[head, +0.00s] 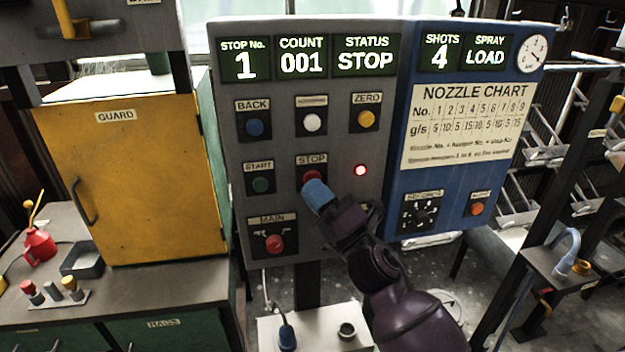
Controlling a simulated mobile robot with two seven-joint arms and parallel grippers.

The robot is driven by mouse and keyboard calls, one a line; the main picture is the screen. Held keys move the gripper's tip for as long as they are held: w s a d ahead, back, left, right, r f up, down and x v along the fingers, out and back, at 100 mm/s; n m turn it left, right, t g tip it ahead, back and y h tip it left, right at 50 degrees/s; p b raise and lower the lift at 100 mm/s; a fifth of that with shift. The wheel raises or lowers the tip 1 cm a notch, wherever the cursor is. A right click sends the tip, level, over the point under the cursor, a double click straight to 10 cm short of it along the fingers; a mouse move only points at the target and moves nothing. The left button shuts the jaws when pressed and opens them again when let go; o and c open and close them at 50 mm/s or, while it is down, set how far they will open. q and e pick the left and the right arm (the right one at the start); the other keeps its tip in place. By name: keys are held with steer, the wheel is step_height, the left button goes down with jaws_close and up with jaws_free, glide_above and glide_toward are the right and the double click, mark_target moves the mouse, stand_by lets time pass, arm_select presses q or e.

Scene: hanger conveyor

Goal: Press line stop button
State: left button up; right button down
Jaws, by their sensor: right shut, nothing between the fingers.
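The red STOP button (311,176) sits on the grey half of the control panel (290,215), under its STOP label. My right gripper (316,192), with a blue tip, is shut and empty. Its tip is at the button and covers the lower part of it; I cannot tell whether the button is pushed in. The status display (365,56) reads STOP, and a small red lamp (361,170) is lit to the right of the button. My left gripper is not in view.
Around the button are a green START button (261,185), a red MAIN switch (274,243) and several others. A blue panel (440,190) with a nozzle chart (465,120) adjoins on the right. A yellow GUARD cabinet (140,180) stands left on a bench (150,285).

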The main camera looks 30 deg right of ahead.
steer(key=s+a, duration=0.1)
steer(key=s, duration=0.4)
steer(key=shift+s+a, duration=0.35)
steer(key=shift+s, duration=0.05)
stand_by(0.3)
